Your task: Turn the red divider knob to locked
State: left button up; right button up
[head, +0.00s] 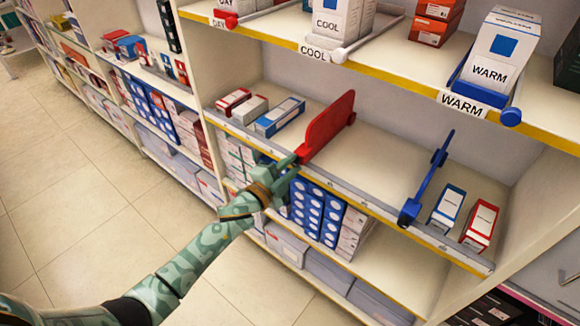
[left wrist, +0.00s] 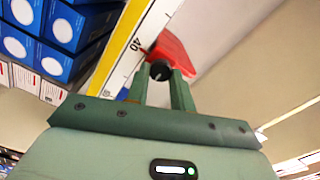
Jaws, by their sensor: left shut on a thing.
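The red divider (head: 328,124) stands upright across the middle shelf in the head view. Its red panel also shows in the left wrist view (left wrist: 175,50), beyond the fingers. My left gripper (head: 297,160) is at the divider's front end by the shelf edge. In the left wrist view my left gripper (left wrist: 160,75) is shut on a small dark round knob (left wrist: 160,70) at the divider's front. Most of the knob is hidden by the fingers in the head view, and its lock setting cannot be read. My right gripper is not in view.
A blue divider (head: 428,180) stands farther right on the same shelf (head: 385,150). Small boxes (head: 280,116) lie left of the red divider, and blue boxes (head: 318,208) fill the shelf below. The shelf between the dividers is bare.

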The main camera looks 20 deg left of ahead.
pick_arm(q)
jog(key=shift+f, duration=0.1)
dwell(0.4)
jog(key=o, duration=1)
jog(key=shift+s, duration=0.1)
jog(key=p+v, duration=0.3)
jog(key=v, duration=1.3)
jog(key=shift+s, duration=0.15)
